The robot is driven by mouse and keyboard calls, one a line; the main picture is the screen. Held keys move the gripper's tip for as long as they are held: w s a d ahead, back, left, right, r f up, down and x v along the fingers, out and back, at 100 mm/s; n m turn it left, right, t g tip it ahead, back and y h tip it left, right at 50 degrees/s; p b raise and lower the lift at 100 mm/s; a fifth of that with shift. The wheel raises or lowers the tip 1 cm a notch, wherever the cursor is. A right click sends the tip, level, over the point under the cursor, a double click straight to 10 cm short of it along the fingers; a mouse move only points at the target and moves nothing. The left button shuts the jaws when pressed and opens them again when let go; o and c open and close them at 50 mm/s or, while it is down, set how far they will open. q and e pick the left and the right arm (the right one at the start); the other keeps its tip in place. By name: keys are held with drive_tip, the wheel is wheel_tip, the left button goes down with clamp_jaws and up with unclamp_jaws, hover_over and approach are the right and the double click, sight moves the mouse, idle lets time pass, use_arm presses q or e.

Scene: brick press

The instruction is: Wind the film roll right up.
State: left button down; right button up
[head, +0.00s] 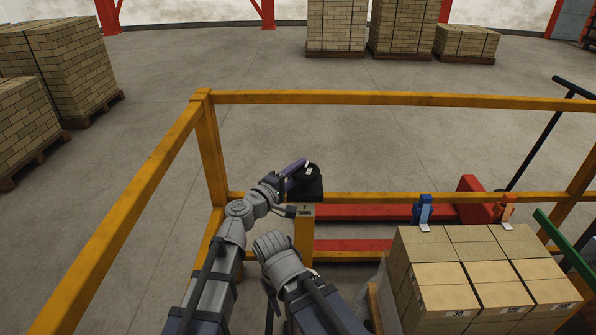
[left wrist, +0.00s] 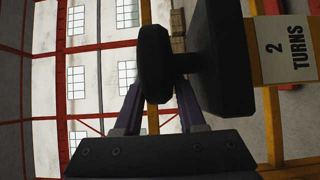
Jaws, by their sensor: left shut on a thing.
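A black crank unit (head: 308,187) sits on top of a short yellow post (head: 304,237) at the railing. A label on the post reads "2 TURNS" in the left wrist view (left wrist: 285,48). My left gripper (head: 296,168) is at the crank unit, shut on its dark knob (left wrist: 153,62). In the left wrist view the two fingers (left wrist: 160,105) are on either side of the knob, which joins a larger black body (left wrist: 225,60). I cannot make out a film roll in either view. My right gripper is not in view.
Yellow rails (head: 350,98) surround the work area. Red pallet forks (head: 365,213) lie behind. Brick pallets (head: 70,60) stand farther off; the floor between is clear.

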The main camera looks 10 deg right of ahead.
use_arm(q)
drive_tip(key=shift+w, duration=0.15)
drive_tip(key=m+g+h, duration=0.1)
drive_tip(key=g, duration=0.1)
drive_tip(key=m+g+h, duration=0.1)
drive_tip(key=m+g, duration=0.1)
drive_tip(key=shift+w+d+h, duration=0.2)
drive_tip(key=shift+w+h, duration=0.15)
drive_tip(key=shift+h, duration=0.05)
drive_tip(key=m+g, duration=0.1)
drive_tip(key=g, duration=0.1)
drive_tip(key=m+g+h, duration=0.1)
drive_tip(key=m+g, duration=0.1)
drive_tip(key=d+m+g, duration=0.1)
drive_tip(key=g, duration=0.2)
drive_tip(key=shift+w+m+h, duration=0.25)
drive_tip(key=shift+m+h, duration=0.15)
drive_tip(key=m+g, duration=0.1)
drive_tip(key=g, duration=0.1)
drive_tip(key=m+g, duration=0.2)
drive_tip(key=m+g+y, duration=0.1)
drive_tip(key=g, duration=0.1)
drive_tip(key=shift+s+d+g, duration=0.1)
drive_tip(key=shift+d+g, duration=0.3)
drive_tip(key=shift+s+d+m+g+y, duration=0.15)
drive_tip(key=shift+m+g+y, duration=0.4)
drive_tip(key=shift+m+g, duration=0.5)
drive_tip(key=shift+s+d+m+g+y, duration=0.15)
drive_tip(key=shift+m+g+y, duration=0.5)
drive_tip(key=shift+g, duration=0.6)
